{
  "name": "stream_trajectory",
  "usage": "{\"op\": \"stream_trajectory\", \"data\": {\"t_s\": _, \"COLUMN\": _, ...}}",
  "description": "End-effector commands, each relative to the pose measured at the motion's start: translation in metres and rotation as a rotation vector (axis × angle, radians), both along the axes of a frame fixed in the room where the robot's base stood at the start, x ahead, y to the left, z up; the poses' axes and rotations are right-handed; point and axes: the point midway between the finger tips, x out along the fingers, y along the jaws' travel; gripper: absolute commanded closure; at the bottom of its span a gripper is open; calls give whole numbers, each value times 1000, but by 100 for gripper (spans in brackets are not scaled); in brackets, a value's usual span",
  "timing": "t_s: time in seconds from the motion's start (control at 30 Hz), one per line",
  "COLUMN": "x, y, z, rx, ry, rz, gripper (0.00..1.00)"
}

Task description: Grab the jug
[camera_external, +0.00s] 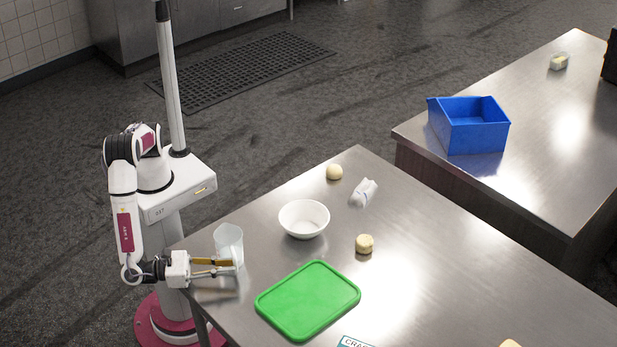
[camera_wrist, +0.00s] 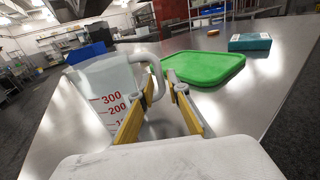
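The jug (camera_external: 229,243) is a translucent measuring jug standing upright near the table's left edge. In the wrist view the jug (camera_wrist: 105,88) has red markings and fills the left side, its handle (camera_wrist: 156,68) pointing right. My gripper (camera_external: 238,267) is low over the table, on the near side of the jug. In the wrist view my gripper (camera_wrist: 162,86) has its yellow-sided fingers apart. The left finger overlaps the jug and the lower handle. The handle's right edge shows by the gap at the fingertips; I cannot tell whether anything touches.
A green board (camera_external: 308,299) lies right of my gripper. A white bowl (camera_external: 304,219), dough-like balls (camera_external: 364,244) and a white packet (camera_external: 363,192) lie beyond. A teal box (camera_wrist: 250,42) is at the far right. A blue bin (camera_external: 470,137) stands on another table.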

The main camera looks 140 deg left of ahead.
Motion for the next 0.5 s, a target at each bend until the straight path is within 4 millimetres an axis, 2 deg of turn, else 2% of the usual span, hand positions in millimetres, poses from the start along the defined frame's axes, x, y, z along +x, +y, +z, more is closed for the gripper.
{"op": "stream_trajectory", "data": {"t_s": 0.23, "x": 14, "y": 21, "z": 1, "rx": 1, "ry": -1, "rz": 2, "gripper": 84}}
{"op": "stream_trajectory", "data": {"t_s": 0.5, "x": 16, "y": 23, "z": 1, "rx": 1, "ry": 1, "rz": 0, "gripper": 84}}
